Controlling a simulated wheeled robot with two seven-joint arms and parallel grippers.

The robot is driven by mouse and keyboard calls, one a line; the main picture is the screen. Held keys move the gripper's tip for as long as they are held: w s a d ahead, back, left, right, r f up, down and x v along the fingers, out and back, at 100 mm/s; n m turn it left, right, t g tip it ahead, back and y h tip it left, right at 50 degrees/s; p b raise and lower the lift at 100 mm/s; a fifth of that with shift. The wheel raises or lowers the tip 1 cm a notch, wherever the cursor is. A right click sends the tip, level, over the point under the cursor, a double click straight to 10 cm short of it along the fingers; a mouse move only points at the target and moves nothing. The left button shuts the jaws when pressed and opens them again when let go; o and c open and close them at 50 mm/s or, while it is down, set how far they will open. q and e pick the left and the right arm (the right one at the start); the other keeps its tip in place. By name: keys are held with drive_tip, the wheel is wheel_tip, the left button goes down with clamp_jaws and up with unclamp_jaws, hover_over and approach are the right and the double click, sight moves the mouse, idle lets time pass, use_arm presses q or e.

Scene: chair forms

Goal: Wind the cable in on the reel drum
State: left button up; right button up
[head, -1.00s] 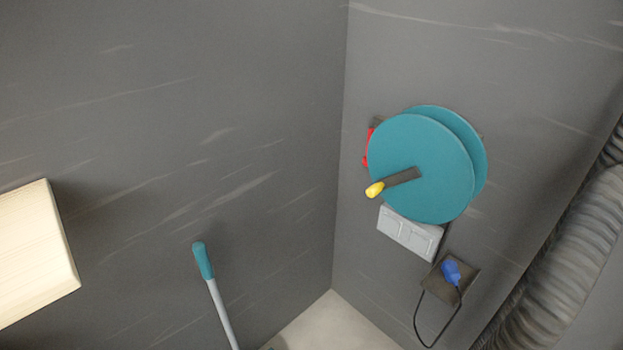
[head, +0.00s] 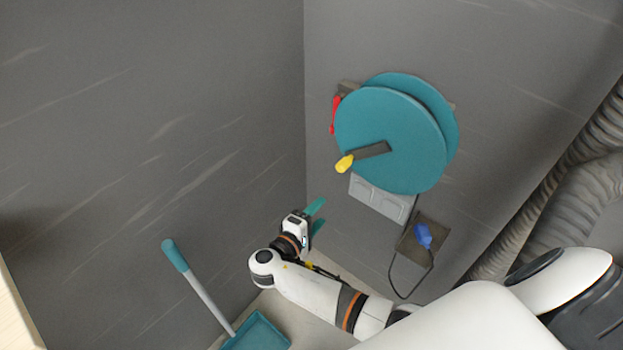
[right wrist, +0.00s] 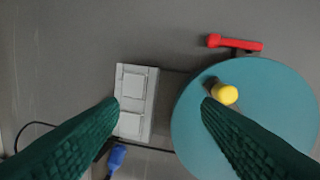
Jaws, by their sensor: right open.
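The reel drum (head: 395,135) has two teal discs and is mounted on the grey wall at the right. A dark crank with a yellow knob (head: 344,164) sits on its front disc, pointing to the lower left. The cable (head: 393,278) hangs below as a black loop from a blue plug (head: 422,236). My right gripper (head: 317,215) is open and empty, below and left of the drum. In the right wrist view, the drum (right wrist: 265,110) and the yellow knob (right wrist: 225,94) show beyond the right finger, apart from it. My left gripper is out of view.
A red lever (head: 335,114) is beside the drum's left edge. A grey switch plate (head: 380,198) is under the drum. A ribbed hose (head: 590,180) runs along the right. A teal dustpan (head: 258,334) with a long handle stands at the lower left.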

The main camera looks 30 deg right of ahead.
sight(339, 170)
wheel_tip(339, 170, up, 8)
drive_tip(key=w+m+h, duration=0.1)
drive_tip(key=m+h, duration=0.1)
drive_tip(key=b+x, duration=0.1)
drive_tip(key=x, duration=1)
drive_tip(key=shift+w+d, duration=0.1)
drive_tip(key=shift+d, duration=0.3)
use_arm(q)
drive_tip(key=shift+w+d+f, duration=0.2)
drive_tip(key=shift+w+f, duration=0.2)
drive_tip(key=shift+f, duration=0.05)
use_arm(e)
drive_tip(key=c, duration=1)
drive_tip(key=o, duration=0.4)
